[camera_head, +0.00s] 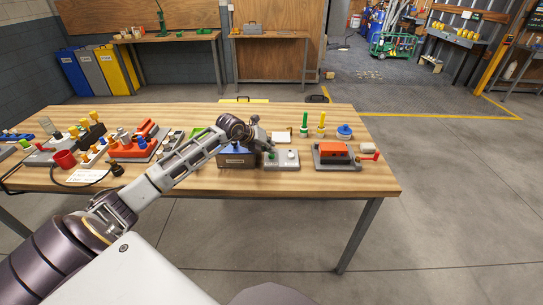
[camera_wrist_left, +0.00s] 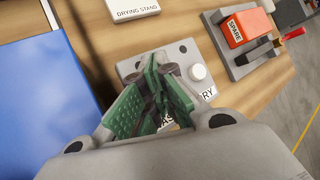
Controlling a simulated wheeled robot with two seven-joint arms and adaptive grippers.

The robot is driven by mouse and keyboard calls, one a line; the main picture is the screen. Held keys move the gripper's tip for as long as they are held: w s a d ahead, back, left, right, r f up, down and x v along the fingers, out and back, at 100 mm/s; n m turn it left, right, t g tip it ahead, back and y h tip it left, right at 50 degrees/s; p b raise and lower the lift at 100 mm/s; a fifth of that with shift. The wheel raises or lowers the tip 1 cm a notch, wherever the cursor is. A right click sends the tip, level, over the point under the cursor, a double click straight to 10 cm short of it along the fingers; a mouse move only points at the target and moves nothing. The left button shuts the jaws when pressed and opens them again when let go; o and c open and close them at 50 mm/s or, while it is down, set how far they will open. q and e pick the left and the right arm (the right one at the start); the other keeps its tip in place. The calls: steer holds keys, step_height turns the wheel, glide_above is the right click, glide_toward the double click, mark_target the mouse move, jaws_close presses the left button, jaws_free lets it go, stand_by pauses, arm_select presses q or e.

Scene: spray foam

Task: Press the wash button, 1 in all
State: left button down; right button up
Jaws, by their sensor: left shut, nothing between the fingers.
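The grey button panel (camera_head: 283,163) sits near the front of the wooden table, right of a blue box. In the left wrist view the panel (camera_wrist_left: 130,68) has a partly covered label reading "WAS" and "RY". A round white button (camera_wrist_left: 198,72) stands on the side of the "RY" lettering. The wash button is not visible; my fingers cover that side of the panel. My left gripper (camera_wrist_left: 155,97) has green padded fingers, shut and empty, over the panel's "WAS" side. I cannot tell whether the fingertips touch anything. My right gripper is not in view.
The blue box (camera_head: 236,160) stands close on the left. A grey base with a red block (camera_head: 333,149) and a red-handled part is on the right. A white drying stand (camera_wrist_left: 133,6) lies behind. Coloured bottles (camera_head: 304,124) stand further back. Several devices crowd the table's left.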

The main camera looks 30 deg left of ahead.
arm_select(q)
steer(key=shift+f+b, duration=0.3)
steer(key=shift+f, duration=0.25)
stand_by(0.8)
steer(key=shift+r, duration=0.2)
steer(key=shift+r+p, duration=0.6)
steer(key=shift+r, duration=0.2)
steer(key=shift+r, duration=0.1)
steer(key=shift+r+p, duration=1.4)
steer(key=shift+r, duration=1)
